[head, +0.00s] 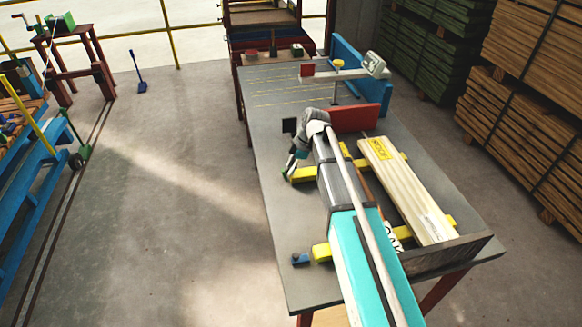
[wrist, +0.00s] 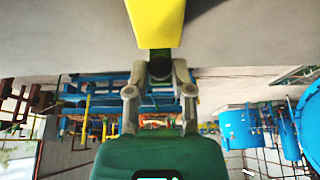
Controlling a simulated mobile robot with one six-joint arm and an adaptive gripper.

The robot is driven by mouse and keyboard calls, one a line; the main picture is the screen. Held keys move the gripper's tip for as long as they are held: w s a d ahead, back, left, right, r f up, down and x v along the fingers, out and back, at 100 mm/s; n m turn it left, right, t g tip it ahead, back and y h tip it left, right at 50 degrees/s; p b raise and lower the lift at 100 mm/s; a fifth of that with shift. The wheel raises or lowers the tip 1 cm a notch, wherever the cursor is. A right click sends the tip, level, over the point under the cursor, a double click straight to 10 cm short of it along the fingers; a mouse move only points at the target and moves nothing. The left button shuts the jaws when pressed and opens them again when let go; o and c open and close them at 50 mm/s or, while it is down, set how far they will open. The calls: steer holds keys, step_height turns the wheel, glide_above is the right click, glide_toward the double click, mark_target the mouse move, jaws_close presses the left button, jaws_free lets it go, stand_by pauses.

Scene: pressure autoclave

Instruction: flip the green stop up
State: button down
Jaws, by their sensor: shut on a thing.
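The green stop (head: 287,174) shows as a small dark green piece at the left end of the far yellow bar (head: 304,174), on the grey table. My gripper (head: 291,162) reaches down to it from above and hides most of it. In the wrist view, my gripper's two fingers (wrist: 160,82) close around a dark green piece (wrist: 144,58) right at the end of the yellow bar (wrist: 155,20). My gripper is shut on the stop. Its exact tilt is hard to tell because the fingers cover it.
A near yellow bar (head: 322,252) has a small blue stop (head: 299,259) by its left end. Pale boards (head: 405,190) lie across the bars. A red plate (head: 353,118) and a blue fence (head: 372,95) stand behind. The table's left strip is clear.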

steer(key=shift+f, duration=0.1)
steer(key=y+b, duration=0.1)
steer(key=d+y+b, duration=0.1)
steer(key=shift+w+d+f+b, duration=0.1)
steer(key=shift+f+b, duration=0.2)
steer(key=shift+f, duration=0.1)
steer(key=shift+d+f+g+y+b, duration=0.1)
steer(key=shift+d+g+y+b, duration=0.15)
steer(key=shift+y+b, duration=0.3)
steer(key=shift+g, duration=0.25)
steer(key=shift+c, duration=2.4)
jaws_free()
steer(key=shift+a+r+p, duration=0.15)
steer(key=shift+r+p, duration=0.15)
